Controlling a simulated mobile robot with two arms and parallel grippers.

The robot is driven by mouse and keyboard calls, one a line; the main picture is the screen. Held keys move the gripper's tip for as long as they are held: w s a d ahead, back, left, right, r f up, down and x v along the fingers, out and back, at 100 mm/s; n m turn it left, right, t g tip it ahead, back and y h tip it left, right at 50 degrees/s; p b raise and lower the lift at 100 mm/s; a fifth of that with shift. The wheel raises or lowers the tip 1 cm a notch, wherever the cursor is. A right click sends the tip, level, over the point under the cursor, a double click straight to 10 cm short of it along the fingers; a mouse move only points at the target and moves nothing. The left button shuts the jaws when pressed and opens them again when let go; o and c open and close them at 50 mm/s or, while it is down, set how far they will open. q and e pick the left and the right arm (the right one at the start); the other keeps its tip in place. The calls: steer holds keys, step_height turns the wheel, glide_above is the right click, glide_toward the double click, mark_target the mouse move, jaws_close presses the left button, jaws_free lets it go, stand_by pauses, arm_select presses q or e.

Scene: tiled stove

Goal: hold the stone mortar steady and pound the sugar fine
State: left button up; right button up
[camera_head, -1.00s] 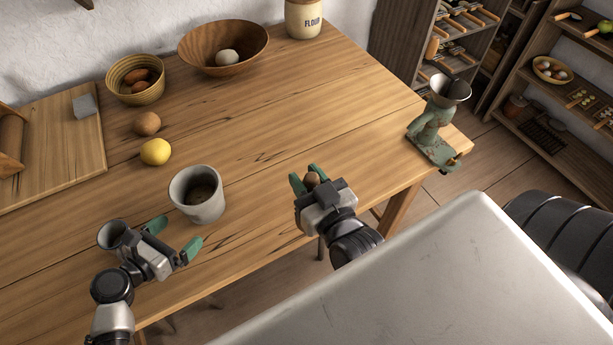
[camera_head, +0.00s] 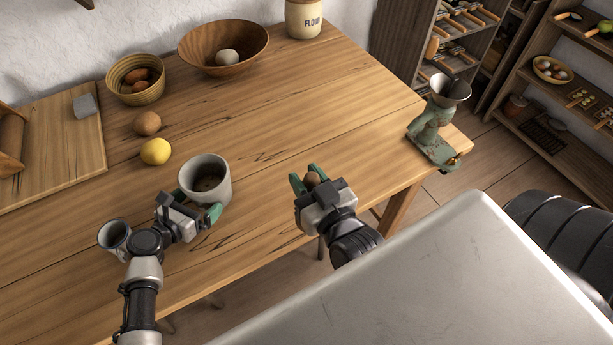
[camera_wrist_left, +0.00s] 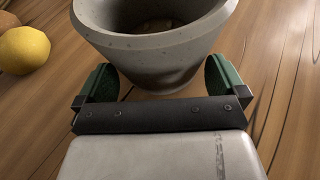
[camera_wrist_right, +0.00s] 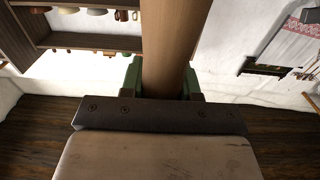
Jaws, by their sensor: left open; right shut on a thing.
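The grey stone mortar (camera_head: 218,192) stands upright on the table, with something brownish inside; I cannot make out the sugar. My left gripper (camera_head: 196,206) is open at the mortar's near side. In the left wrist view the mortar (camera_wrist_left: 155,55) rises between the open fingers (camera_wrist_left: 160,82), one on each side of its lower wall; I cannot tell whether they touch it. My right gripper (camera_head: 306,178) is shut on a wooden pestle (camera_head: 312,180), right of the mortar near the table's front edge. In the right wrist view the pestle's shaft (camera_wrist_right: 168,45) runs between the fingers (camera_wrist_right: 163,80).
A small grey cup (camera_head: 115,236) stands beside my left arm. A lemon (camera_head: 156,152) and a brown round thing (camera_head: 147,123) lie behind the mortar. A green grinder (camera_head: 432,135) stands at the right table edge. The table's middle is clear.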

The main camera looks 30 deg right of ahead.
arm_select(q)
steer(key=shift+w+d+f, duration=0.1)
steer(key=shift+d, duration=0.1)
steer(key=shift+c, duration=0.5)
steer(key=shift+c, duration=0.7)
steer(key=shift+o, duration=1.2)
steer(key=c, duration=0.3)
steer(key=shift+c, duration=0.3)
